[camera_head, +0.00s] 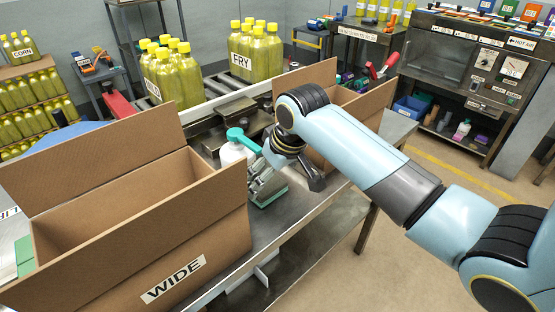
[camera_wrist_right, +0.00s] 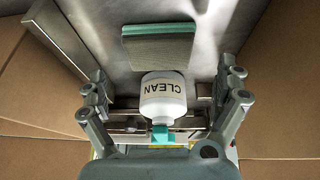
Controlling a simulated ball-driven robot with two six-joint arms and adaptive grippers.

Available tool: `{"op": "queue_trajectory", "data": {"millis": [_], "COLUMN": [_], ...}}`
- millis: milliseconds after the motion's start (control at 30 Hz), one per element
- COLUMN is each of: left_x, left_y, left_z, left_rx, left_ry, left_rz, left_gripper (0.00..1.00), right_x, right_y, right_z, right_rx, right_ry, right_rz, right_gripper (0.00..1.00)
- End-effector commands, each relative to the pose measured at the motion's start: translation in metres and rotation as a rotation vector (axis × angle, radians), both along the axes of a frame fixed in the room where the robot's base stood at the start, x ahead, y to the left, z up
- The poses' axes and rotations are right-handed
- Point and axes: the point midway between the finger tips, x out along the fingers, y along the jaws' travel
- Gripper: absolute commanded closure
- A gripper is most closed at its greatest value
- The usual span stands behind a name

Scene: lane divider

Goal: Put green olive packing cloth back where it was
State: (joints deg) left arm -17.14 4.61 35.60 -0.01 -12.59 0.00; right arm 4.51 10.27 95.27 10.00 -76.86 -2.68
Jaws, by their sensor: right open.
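A folded grey-green pad with a teal edge (camera_wrist_right: 158,50), which may be the packing cloth, lies flat on the metal bench in the right wrist view. In the head view its teal edge (camera_head: 271,198) shows beside my right gripper (camera_head: 266,184), which covers much of it. My right gripper (camera_wrist_right: 163,82) is open and empty. In the wrist view its fingers stand either side of a white bottle marked CLEAN (camera_wrist_right: 163,101), with the pad beyond it. The bottle (camera_head: 233,151) has a teal top. My left gripper is not in view.
An open cardboard box marked WIDE (camera_head: 174,280) stands at left, with a green item (camera_head: 24,254) beside it. Another open box (camera_head: 362,112) stands behind my right arm. FRY bottles (camera_head: 255,53) stand at the back. The metal bench (camera_head: 310,212) is clear near its front edge.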

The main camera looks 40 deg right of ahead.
Motion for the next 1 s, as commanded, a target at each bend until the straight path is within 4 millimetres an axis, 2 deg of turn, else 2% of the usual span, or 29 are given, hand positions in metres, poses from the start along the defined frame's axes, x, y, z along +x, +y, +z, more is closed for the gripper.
{"op": "queue_trajectory", "data": {"millis": [100, 333, 500, 1000], "left_x": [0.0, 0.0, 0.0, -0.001], "left_y": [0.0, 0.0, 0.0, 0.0], "left_z": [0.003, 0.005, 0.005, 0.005], "left_rx": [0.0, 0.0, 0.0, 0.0], "left_ry": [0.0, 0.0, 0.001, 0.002], "left_rz": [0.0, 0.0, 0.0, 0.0], "left_gripper": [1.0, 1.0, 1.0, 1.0], "right_x": [-0.01, -0.024, -0.027, -0.028], "right_y": [-0.001, -0.001, 0.0, 0.0], "right_z": [0.027, 0.059, 0.065, 0.065], "right_rx": [-0.003, -0.001, -0.001, -0.001], "right_ry": [-0.004, -0.002, 0.0, 0.001], "right_rz": [0.001, 0.0, 0.0, 0.001], "right_gripper": [0.0, 0.0, 0.0, 0.0]}}
